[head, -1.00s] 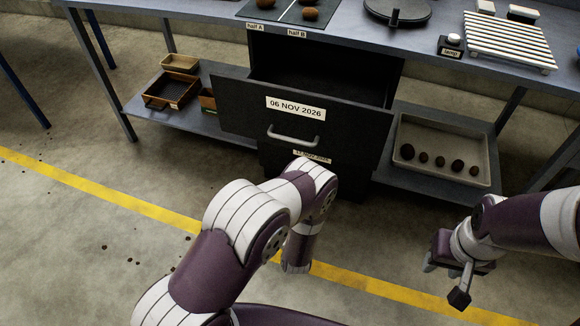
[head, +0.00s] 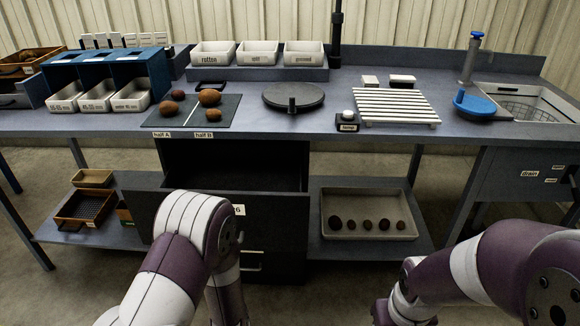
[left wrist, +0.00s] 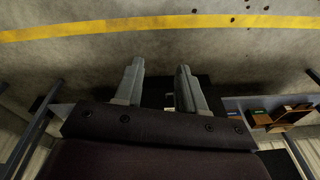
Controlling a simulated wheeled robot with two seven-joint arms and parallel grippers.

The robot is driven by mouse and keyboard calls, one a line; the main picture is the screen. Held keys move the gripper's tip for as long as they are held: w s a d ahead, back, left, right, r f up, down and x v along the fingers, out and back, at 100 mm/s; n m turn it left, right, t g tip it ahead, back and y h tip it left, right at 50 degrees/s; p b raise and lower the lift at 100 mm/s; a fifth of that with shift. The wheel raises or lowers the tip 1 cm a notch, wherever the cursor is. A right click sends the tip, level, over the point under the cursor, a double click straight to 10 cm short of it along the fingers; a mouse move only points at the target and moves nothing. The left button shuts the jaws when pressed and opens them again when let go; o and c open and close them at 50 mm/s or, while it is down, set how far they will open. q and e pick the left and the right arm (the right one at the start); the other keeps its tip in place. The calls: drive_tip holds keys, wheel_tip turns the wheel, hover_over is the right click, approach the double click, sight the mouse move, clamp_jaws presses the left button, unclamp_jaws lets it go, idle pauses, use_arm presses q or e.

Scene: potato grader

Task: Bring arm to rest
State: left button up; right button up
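My left arm rises at the lower left of the head view, bends at the elbow and points down; its gripper is outside that view. In the left wrist view my left gripper (left wrist: 158,88) has two grey fingers apart with nothing between them, with floor beyond. My right arm comes in at the lower right of the head view; its wrist reaches the bottom edge and its fingers are cut off. The dark drawer (head: 285,222) under the bench stands pulled open, its front partly hidden by my left arm.
The bench (head: 265,122) holds potatoes on a dark board (head: 225,116), a round black plate (head: 293,95), a slatted rack (head: 395,105), labelled white bins (head: 257,58) and a sink (head: 525,100) at right. A tray (head: 340,200) of several dark potatoes sits on the lower shelf.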

use_arm(q)
drive_tip(key=s+a+r+n+g, duration=0.1)
drive_tip(key=s+a+r+g, duration=0.1)
drive_tip(key=s+r, duration=0.35)
drive_tip(key=s+a+r+n+g, duration=0.1)
drive_tip(key=s+a+r, duration=0.15)
drive_tip(key=r, duration=0.65)
wheel_tip(320, 180, up, 23)
drive_tip(key=w+a+t+p, duration=0.1)
drive_tip(key=t+p, duration=0.1)
drive_tip(key=p, duration=1.4)
drive_tip(key=shift+a+f+n, duration=0.2)
drive_tip(key=shift+a+n, duration=0.2)
drive_tip(key=shift+a+r, duration=0.1)
